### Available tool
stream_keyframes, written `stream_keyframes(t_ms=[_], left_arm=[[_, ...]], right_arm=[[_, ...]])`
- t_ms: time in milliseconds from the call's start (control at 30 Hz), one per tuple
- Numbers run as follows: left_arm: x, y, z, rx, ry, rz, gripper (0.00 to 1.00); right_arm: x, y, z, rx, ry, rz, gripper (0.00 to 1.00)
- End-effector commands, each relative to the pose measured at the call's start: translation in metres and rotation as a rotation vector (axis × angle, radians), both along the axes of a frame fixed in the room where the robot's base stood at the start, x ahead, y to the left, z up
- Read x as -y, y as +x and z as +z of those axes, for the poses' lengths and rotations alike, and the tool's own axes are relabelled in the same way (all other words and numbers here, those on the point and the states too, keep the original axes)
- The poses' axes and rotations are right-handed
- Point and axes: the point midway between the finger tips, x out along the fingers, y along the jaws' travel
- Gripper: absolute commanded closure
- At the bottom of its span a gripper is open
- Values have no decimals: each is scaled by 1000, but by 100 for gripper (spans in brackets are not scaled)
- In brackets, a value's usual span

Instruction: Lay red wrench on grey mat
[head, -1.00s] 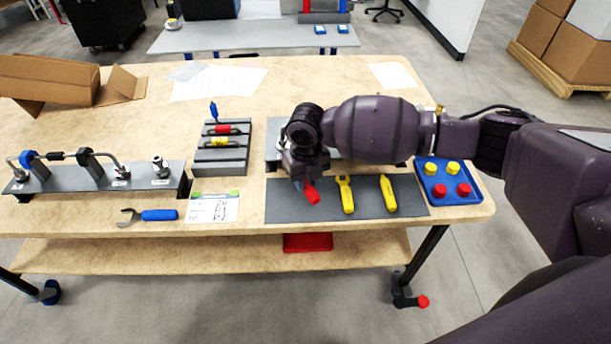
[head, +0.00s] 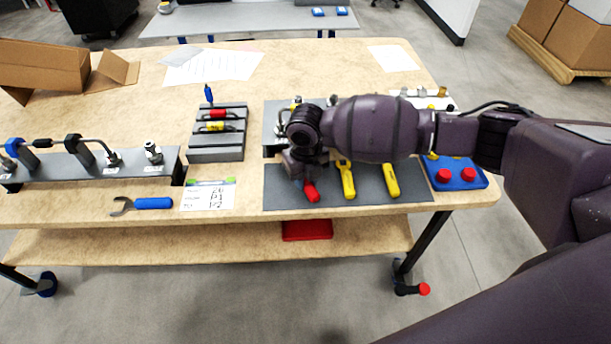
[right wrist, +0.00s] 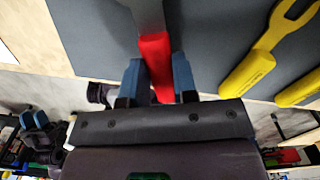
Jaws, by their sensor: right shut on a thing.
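The red wrench (head: 311,191) is at the left part of the grey mat (head: 285,200) in the head view, its red handle end toward the front edge. My right gripper (head: 303,178) is over it and hides its head end. In the right wrist view the gripper (right wrist: 158,78) is shut on the red handle (right wrist: 156,60), with a blue finger on each side, and the grey shaft reaches out over the mat (right wrist: 210,35). I cannot tell whether the wrench touches the mat.
Two yellow-handled tools (head: 346,180) lie on the mat to the right of the wrench. A blue tray (head: 462,185) with red and yellow knobs stands right of the mat. A blue-handled wrench (head: 153,203) and a card (head: 209,196) lie to the left.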

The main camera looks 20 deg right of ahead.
Motion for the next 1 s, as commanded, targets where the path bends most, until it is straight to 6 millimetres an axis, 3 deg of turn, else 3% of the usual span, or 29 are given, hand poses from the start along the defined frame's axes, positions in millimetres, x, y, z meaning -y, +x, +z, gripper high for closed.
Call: stream_keyframes(t_ms=[667, 700, 900, 1000], left_arm=[[0, -2, -6, -9, 0, 0, 57], [0, -2, -6, -10, 0, 0, 57], [0, -2, -6, -9, 0, 0, 57], [0, -2, -6, -9, 0, 0, 57]], right_arm=[[0, 0, -8, 0, 0, 0, 100], [0, 0, -8, 0, 0, 0, 72], [0, 0, -8, 0, 0, 0, 44], [0, 0, -8, 0, 0, 0, 44]])
